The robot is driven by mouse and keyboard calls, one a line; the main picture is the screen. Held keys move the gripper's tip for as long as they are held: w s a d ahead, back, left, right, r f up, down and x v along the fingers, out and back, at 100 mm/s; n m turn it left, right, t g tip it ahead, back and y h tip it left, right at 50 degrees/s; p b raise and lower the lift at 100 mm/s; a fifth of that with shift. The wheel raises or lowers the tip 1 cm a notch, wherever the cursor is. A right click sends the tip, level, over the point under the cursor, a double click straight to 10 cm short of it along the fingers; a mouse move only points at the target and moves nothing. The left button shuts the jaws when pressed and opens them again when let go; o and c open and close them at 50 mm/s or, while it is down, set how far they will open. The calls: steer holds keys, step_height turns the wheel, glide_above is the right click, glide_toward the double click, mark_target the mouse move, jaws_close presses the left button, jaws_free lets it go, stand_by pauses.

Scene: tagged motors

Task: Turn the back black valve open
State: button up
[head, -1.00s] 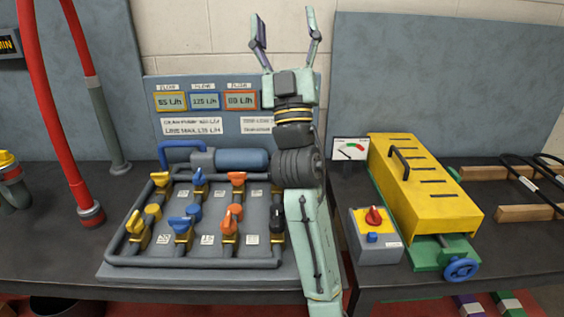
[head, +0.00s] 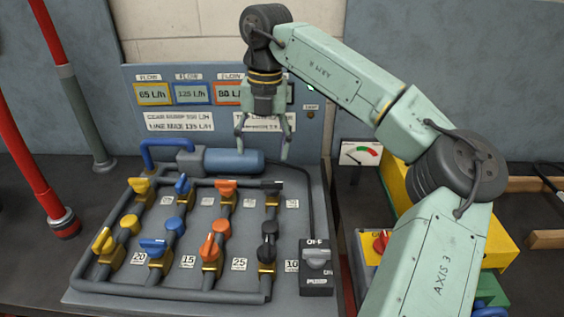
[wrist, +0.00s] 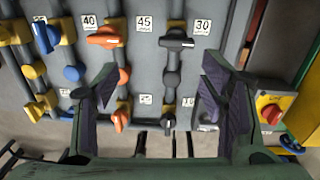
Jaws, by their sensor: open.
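The back black valve (head: 272,185) is at the far end of the rightmost pipe on the panel, its handle crosswise to the pipe. It also shows in the wrist view (wrist: 178,39), above the gap between the fingers, next to a label reading 30. My gripper (head: 265,146) is open and empty, pointing down over the back of the panel. Its spread fingers (wrist: 157,80) frame the black pipe in the wrist view. It appears apart from the valve. The front black valve (head: 268,247) has its handle along the pipe.
A back orange valve (head: 226,187) stands just left, also crosswise. Blue and yellow valves lie further left. A blue cylinder (head: 235,162) lies behind the valves. A pump switch box (head: 316,262) is at front right. Flow displays (head: 190,93) stand behind.

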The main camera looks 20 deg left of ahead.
mark_target(272, 182)
steer(key=shift+h, duration=0.4)
steer(key=f+p, duration=0.1)
steer(key=f, duration=0.2)
steer(key=d+f+p, duration=0.1)
steer(key=f, duration=0.6)
steer(key=shift+w+d+f+p, duration=0.1)
steer(key=shift+w+d+p, duration=0.15)
steer(key=shift+w+p, duration=0.15)
steer(key=shift+c, duration=0.6)
steer(key=c, duration=1)
